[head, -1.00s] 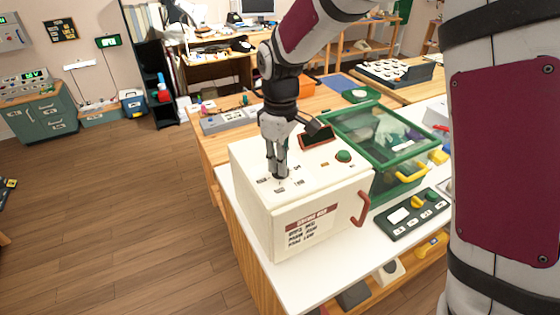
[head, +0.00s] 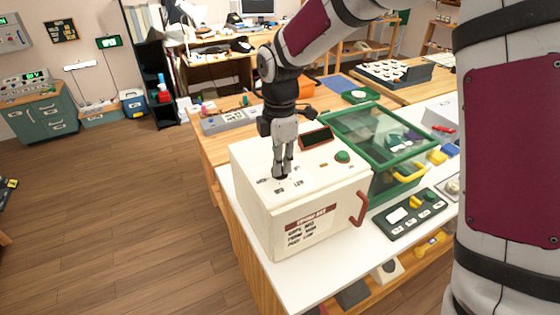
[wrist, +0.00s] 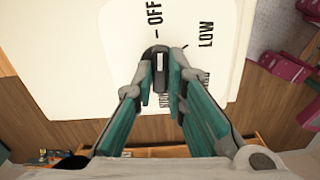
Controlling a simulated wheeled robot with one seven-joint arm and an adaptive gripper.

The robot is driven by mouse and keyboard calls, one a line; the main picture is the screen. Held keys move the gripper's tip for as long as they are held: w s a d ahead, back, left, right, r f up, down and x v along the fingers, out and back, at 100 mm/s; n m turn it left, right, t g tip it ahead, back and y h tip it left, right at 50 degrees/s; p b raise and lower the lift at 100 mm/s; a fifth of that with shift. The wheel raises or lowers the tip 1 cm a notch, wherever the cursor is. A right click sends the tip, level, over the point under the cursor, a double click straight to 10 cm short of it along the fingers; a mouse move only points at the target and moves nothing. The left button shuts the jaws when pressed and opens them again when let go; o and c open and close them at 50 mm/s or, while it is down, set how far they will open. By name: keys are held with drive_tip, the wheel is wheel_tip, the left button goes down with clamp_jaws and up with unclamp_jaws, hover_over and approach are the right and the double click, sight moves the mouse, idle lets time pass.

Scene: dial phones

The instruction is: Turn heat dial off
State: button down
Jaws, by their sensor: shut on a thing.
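The heat dial (wrist: 159,60) is a small dark knob with a white pointer mark on the top of a cream box (head: 258,205). In the wrist view the white mark lines up with the printed word OFF (wrist: 154,14). LOW is printed to its right, and other labels are partly hidden by the fingers. My gripper (head: 282,176) points straight down at the left part of the box top. In the wrist view its fingers (wrist: 161,82) are shut on the dial, one on each side. In the head view the fingers hide the dial.
The box has a green button (head: 342,157), a dark display (head: 316,138) and a red handle (head: 359,208). A green-framed clear case (head: 392,150) stands right behind it. A dark control panel (head: 412,214) lies to the right on the white table.

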drive_tip(key=shift+n, duration=0.7)
drive_tip(key=c, duration=1.6)
unclamp_jaws()
drive_tip(key=shift+r, duration=0.15)
wheel_tip(320, 180, up, 12)
